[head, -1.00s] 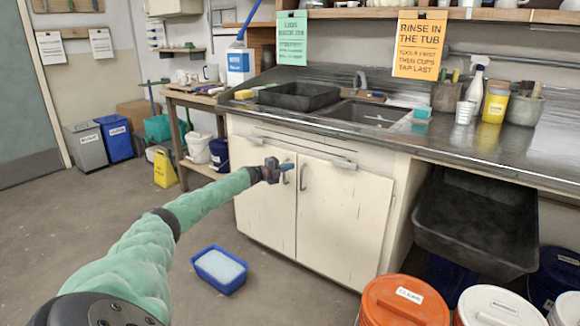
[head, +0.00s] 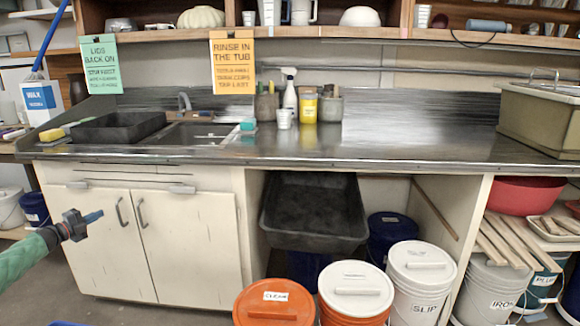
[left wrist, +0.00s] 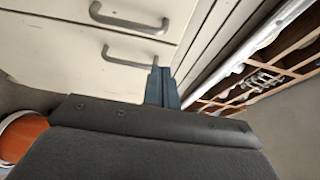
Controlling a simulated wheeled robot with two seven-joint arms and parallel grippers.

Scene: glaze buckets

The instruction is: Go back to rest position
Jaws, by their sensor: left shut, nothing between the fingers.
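My left gripper (head: 92,217) is at the left of the head view, on the green-sleeved arm, in front of the white cabinet doors (head: 180,245). Its fingers are shut with nothing between them. In the left wrist view the closed dark fingers (left wrist: 161,87) point toward the doors and their two metal handles (left wrist: 130,20); I cannot tell the exact gap, but no contact shows. My right gripper is in neither view.
A steel counter (head: 400,148) runs across, with a black tray (head: 115,127) and sink at its left. An orange-lidded bucket (head: 274,302) and white-lidded buckets (head: 356,288) stand on the floor below. A black tub (head: 313,212) sits under the counter. Wooden slats (head: 508,240) lie at right.

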